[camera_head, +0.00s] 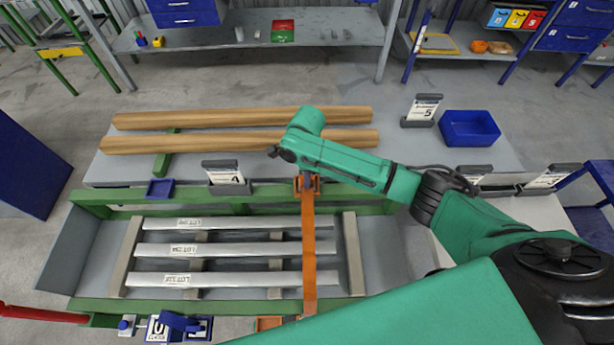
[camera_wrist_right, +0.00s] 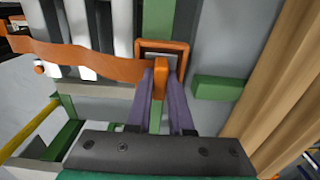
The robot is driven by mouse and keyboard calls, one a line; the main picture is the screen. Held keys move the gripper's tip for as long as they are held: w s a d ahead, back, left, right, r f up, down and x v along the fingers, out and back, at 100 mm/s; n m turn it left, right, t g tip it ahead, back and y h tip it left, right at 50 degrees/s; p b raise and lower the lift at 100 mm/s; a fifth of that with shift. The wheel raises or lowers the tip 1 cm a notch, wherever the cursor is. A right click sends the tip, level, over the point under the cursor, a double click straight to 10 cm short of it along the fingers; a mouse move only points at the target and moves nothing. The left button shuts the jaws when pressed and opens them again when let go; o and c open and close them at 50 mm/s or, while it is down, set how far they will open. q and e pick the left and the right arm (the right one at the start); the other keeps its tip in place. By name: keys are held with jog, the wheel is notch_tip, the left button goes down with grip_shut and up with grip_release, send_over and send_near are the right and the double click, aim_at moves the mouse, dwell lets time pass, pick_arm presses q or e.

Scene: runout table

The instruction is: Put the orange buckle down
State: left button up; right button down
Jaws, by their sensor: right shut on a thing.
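The orange buckle (camera_head: 317,184) is a square metal frame on an orange strap (camera_head: 309,245). It sits at the far green rail (camera_head: 262,208) of the rack, and it shows in the wrist view (camera_wrist_right: 178,47). My right gripper (camera_head: 306,182) points down at the rail. In the wrist view its two purple fingers (camera_wrist_right: 162,82) are shut on an orange part of the buckle. The strap runs from the buckle across several silver bars (camera_head: 235,250) toward the near side. Whether the buckle touches the rail is unclear. My left gripper is out of view.
Two wooden poles (camera_head: 230,143) lie behind the rail. Number cards 4 (camera_head: 224,173) and 5 (camera_head: 423,108), a small blue tray (camera_head: 160,189) and a blue bin (camera_head: 469,128) stand on the table. A red bar (camera_head: 40,313) shows at lower left.

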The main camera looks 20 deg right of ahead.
jog(key=c, duration=0.8)
grip_release()
jog(key=shift+r, duration=0.1)
notch_tip(320, 180, up, 12)
jog(key=shift+r+b, duration=0.1)
jog(key=shift+b, duration=0.35)
